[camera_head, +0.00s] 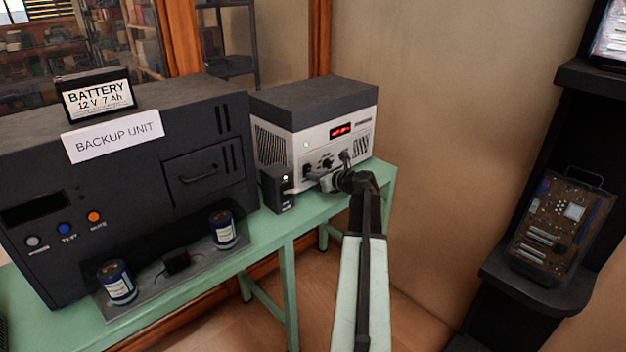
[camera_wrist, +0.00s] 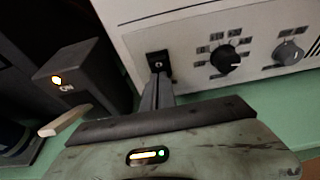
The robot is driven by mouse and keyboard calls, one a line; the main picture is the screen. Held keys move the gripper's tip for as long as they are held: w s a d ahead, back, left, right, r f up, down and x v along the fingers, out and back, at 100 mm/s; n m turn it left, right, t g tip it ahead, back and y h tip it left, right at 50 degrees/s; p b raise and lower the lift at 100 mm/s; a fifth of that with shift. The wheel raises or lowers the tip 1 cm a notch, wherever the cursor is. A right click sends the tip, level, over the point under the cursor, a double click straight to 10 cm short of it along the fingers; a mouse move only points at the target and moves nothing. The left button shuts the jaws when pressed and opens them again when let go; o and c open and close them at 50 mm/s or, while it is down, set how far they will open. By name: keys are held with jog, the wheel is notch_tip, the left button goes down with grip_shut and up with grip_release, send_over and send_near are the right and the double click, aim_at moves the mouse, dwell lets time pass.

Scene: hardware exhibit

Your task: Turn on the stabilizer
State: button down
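The stabilizer appears to be the grey-and-white box (camera_head: 318,110) with a dark top, on the green bench. Its red display is lit, and a small green light shows on its front. In the wrist view its white front panel (camera_wrist: 205,22) shows a black switch (camera_wrist: 158,62) at left, a black dial (camera_wrist: 225,58) and a grey dial (camera_wrist: 288,53). My gripper (camera_wrist: 157,84) looks shut, its narrow dark fingers together just below the switch. I cannot tell whether they touch it. In the head view my gripper (camera_head: 318,178) is at the lower front, its tips partly hidden.
A small black box (camera_head: 279,188) with an amber light stands close left of my gripper. The large black backup unit (camera_head: 130,190) carries a battery (camera_head: 96,95); blue cans (camera_head: 222,229) stand before it. The green bench (camera_head: 290,222) ends at right; floor beyond is clear. A dark shelf (camera_head: 530,285) stands far right.

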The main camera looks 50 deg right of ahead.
jog(key=shift+d, duration=0.1)
jog(key=shift+s+r+p, duration=0.1)
jog(key=shift+r+p, duration=0.7)
jog(key=shift+p, duration=0.05)
jog(key=d+p+v, duration=0.1)
jog(key=p+v, duration=0.3)
jog(key=v, duration=1)
jog(key=shift+a+p, duration=0.35)
jog(key=shift+a, duration=0.1)
